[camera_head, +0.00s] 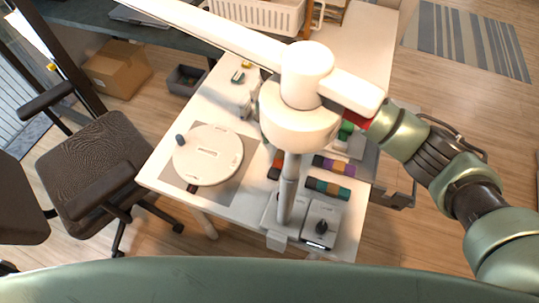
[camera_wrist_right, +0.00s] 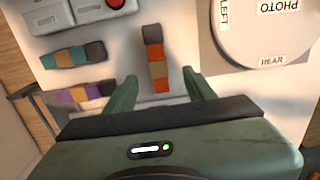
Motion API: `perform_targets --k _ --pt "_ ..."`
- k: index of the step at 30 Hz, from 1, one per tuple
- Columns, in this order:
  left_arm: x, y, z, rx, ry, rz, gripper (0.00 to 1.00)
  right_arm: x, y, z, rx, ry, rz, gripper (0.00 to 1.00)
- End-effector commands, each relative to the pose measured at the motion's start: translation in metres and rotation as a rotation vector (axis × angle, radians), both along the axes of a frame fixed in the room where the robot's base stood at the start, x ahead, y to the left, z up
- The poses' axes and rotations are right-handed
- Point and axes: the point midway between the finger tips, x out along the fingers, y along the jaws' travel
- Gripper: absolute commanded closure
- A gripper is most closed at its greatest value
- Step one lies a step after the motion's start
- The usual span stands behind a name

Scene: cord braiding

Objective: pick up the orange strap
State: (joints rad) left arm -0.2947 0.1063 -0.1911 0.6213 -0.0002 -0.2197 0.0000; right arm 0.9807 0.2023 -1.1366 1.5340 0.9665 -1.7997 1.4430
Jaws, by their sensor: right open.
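The orange strap (camera_wrist_right: 158,70), a short banded strip of red-orange and tan with a dark end, lies on the white table. In the right wrist view it is between the spread fingers of my right gripper (camera_wrist_right: 159,78). The gripper is open, and no finger visibly touches the strap. In the head view the strap (camera_head: 278,160) shows partly, left of a grey post. There my right arm comes in from the right, and its gripper is hidden behind the white stand head. My left gripper is not in view.
A white stand with a long arm (camera_head: 215,33) rises over the table (camera_head: 215,103). A purple-and-orange strap (camera_head: 333,166) and a teal-and-brown strap (camera_head: 328,188) lie right of the post. A round white disc (camera_head: 208,155) lies to the left. Grey control boxes (camera_head: 318,226) stand at the near edge.

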Motion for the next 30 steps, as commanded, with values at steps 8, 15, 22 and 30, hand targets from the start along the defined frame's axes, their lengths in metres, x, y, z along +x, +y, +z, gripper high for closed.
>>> perform_targets --k 8,15,22,30 --pt "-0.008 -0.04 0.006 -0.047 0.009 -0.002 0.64 -0.005 0.002 -0.035 -0.003 0.002 -0.001 0.45" --pt "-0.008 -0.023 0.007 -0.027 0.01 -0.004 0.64 -0.006 0.003 -0.064 -0.002 0.001 -0.001 0.45" --pt "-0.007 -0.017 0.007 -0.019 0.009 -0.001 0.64 -0.006 0.003 -0.066 -0.002 0.0 0.0 0.45" --pt "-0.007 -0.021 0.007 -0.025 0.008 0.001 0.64 -0.006 0.003 -0.066 -0.002 0.0 -0.001 1.0"
